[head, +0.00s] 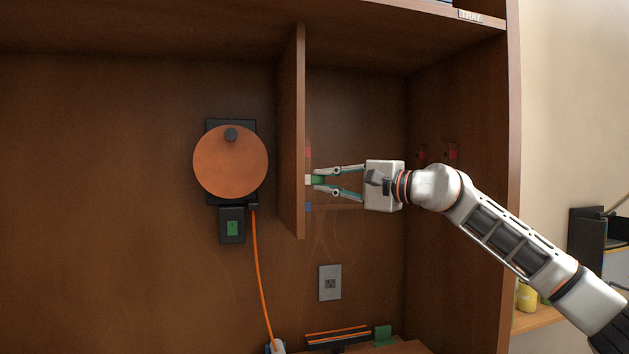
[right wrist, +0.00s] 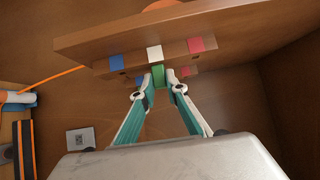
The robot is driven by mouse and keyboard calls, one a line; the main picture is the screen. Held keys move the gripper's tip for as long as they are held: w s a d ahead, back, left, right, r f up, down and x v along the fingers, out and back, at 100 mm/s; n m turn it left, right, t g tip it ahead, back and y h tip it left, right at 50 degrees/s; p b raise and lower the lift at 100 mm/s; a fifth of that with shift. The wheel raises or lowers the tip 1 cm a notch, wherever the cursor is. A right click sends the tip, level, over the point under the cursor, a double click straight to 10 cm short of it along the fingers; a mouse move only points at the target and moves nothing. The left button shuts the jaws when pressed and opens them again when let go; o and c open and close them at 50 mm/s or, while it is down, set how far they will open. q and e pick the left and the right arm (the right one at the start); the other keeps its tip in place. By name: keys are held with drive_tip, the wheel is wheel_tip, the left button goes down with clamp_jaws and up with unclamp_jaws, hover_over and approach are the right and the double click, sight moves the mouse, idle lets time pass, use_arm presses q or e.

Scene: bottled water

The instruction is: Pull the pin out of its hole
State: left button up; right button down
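A green pin (head: 319,180) sits at the right face of a vertical wooden divider panel (head: 292,150), level with a white marker (head: 308,180). In the right wrist view, the green pin (right wrist: 159,76) is between my fingertips, just below the white marker (right wrist: 154,53). My right gripper (head: 318,180) reaches in from the right. Its two fingers, also in the right wrist view (right wrist: 160,80), close in on both sides of the pin and appear to touch it. The hole itself is hidden. My left gripper is not in view.
Red (right wrist: 195,45) and blue (right wrist: 116,62) markers flank the white one. Left of the divider hangs an orange disc (head: 230,165) with an orange cable (head: 262,280) below. An outlet (head: 330,283) is on the back wall. The cabinet's right wall (head: 455,200) stands behind my arm.

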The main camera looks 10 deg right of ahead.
drive_tip(key=shift+d+f, duration=0.1)
drive_tip(key=shift+d, duration=0.05)
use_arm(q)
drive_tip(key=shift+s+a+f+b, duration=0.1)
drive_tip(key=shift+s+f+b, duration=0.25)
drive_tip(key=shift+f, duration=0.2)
use_arm(e)
drive_tip(key=shift+d, duration=1.65)
